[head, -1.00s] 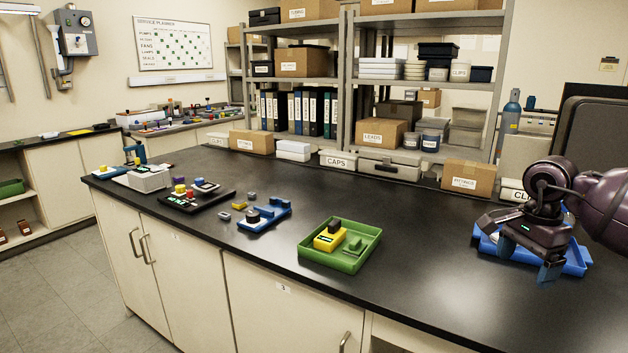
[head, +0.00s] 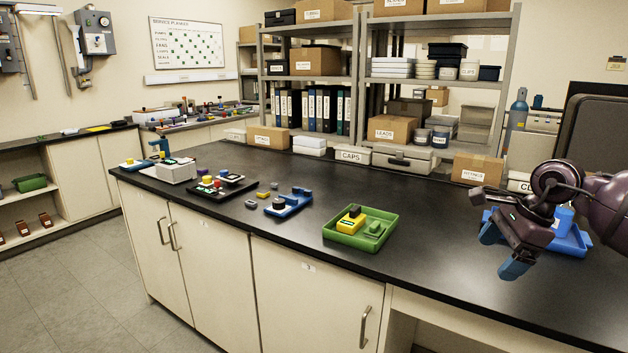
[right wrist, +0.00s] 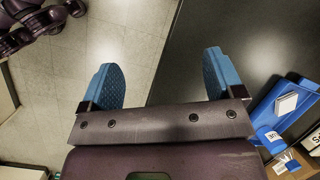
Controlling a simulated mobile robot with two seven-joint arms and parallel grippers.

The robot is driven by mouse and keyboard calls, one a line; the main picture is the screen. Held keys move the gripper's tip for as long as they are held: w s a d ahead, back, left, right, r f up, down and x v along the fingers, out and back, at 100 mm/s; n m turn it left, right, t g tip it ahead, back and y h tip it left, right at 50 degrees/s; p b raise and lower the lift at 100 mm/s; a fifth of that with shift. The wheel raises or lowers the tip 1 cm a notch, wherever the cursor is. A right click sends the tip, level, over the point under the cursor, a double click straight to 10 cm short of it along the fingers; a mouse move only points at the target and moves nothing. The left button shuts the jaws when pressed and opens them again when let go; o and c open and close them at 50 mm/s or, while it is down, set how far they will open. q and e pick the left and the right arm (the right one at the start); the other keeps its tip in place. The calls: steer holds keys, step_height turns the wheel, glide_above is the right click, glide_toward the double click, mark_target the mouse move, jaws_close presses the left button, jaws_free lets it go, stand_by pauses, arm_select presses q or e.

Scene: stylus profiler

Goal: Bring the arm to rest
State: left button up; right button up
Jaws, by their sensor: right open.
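My right gripper (head: 503,252) is at the right of the head view, above the front part of the black bench top, in front of a blue tray (head: 572,243). Its two blue fingers are spread wide with nothing between them; the right wrist view (right wrist: 163,82) also shows them apart and empty. They hang over the bench's front edge and the floor in that view. The arm hides part of the blue tray. My left gripper is not in view.
A green tray (head: 384,238) holding a yellow device (head: 351,219) stands mid-bench. A blue fixture (head: 289,203) and a black tray (head: 217,190) with parts lie further left. Boxes and shelving (head: 364,80) line the back. The bench between the green tray and my gripper is clear.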

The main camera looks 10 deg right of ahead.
steer(key=w+a+r+m+t+y, duration=0.2)
steer(key=a+m+t+y, duration=0.35)
steer(key=a+m, duration=0.3)
steer(key=w+a+r+m+t+y, duration=0.1)
steer(key=a+m+t+y, duration=0.3)
steer(key=a+m+y, duration=0.35)
steer(key=s+d+f+m+t+h, duration=0.1)
steer(key=s+f+m+h, duration=0.25)
steer(key=f+m, duration=0.45)
steer(key=s+d+f+m+t+h, duration=0.1)
steer(key=s+f+m+t+h, duration=0.1)
steer(key=f+m+h, duration=0.55)
steer(key=s+d+f+m+t+h, duration=0.1)
steer(key=s+f+m+h, duration=0.1)
steer(key=f+m, duration=0.6)
steer(key=s+f+m+g+h, duration=0.1)
steer(key=s+f+m, duration=0.4)
steer(key=s, duration=0.6)
steer(key=s+a+f+m+g+h, duration=0.1)
steer(key=s+f+m+g, duration=0.3)
steer(key=s+f, duration=0.5)
steer(key=s+m+h, duration=0.1)
steer(key=s+m, duration=0.1)
steer(key=shift+s+f, duration=0.3)
steer(key=shift+f, duration=0.1)
steer(key=shift+a, duration=0.1)
